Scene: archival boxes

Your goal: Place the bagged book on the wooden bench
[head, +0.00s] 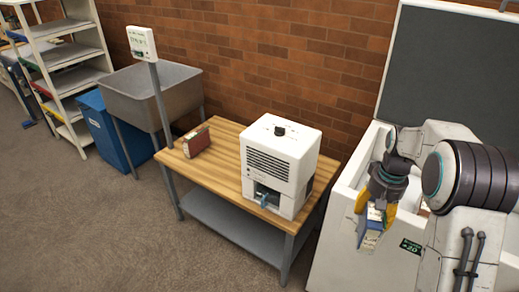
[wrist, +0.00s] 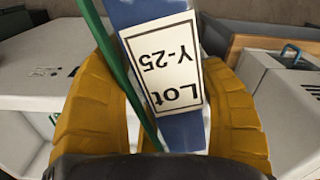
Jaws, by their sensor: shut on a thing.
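My gripper (head: 376,207) is at the right in the head view, with yellow fingers shut on a blue book (head: 370,232). In the wrist view the blue book (wrist: 185,133) is between the fingers, with a white label reading "Lot Y-25" upside down and a green strip beside it. I cannot clearly make out a bag around it. The book hangs at the front of a white chest (head: 340,235). The wooden bench (head: 226,137) stands left of the gripper, apart from the book.
A white machine (head: 282,160) takes up the bench's right part, and a small red box or book (head: 196,142) lies at its left. Bare wood shows between them. A grey sink (head: 150,95), post-mounted display (head: 142,42), blue bin (head: 115,130) and shelf (head: 70,80) stand further left.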

